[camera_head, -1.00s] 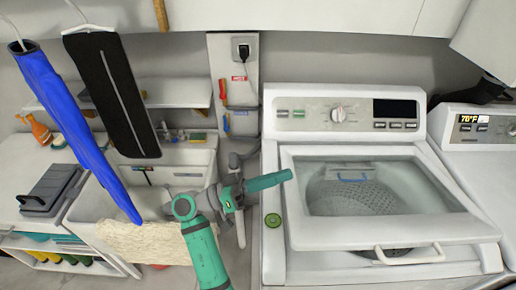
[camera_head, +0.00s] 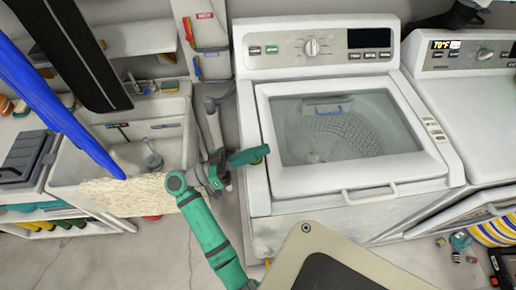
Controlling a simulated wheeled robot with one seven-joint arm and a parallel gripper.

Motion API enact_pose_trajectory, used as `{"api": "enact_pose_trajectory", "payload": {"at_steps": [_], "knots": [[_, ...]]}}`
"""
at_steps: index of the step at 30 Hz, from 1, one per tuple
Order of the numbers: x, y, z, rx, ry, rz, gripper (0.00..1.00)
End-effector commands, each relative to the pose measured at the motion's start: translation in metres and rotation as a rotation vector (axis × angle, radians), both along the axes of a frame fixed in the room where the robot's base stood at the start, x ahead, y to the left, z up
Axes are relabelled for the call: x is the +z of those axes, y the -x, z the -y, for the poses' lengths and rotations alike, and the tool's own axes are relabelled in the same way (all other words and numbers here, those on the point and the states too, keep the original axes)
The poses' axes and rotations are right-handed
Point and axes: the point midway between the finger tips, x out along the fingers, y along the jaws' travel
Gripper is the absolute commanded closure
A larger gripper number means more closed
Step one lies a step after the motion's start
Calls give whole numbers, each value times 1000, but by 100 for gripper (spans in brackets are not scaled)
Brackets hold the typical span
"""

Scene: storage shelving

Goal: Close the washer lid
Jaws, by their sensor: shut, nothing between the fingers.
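The washer lid (camera_head: 265,120) is a white frame with a large glass window. It lies down over the tub of the white washer (camera_head: 258,195), and it looks flat, with no clear gap at its front edge. Its white bar handle (camera_head: 370,194) is at the front. The drum shows through the glass. My gripper (camera_head: 266,151) is at the end of my teal arm, at the left edge of the washer top, left of the lid. Its fingers look shut and empty. I cannot tell whether it touches the washer.
A second white machine (camera_head: 470,115) stands at the right.

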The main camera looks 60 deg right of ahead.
Motion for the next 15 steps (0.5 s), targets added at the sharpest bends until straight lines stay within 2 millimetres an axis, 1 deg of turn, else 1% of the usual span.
{"api": "enact_pose_trajectory", "payload": {"at_steps": [9,11,15], "knots": [[3,-1,0,1,0,1,100],[7,-1,0,1,0,1,100],[25,-1,0,1,2,2,100]]}}
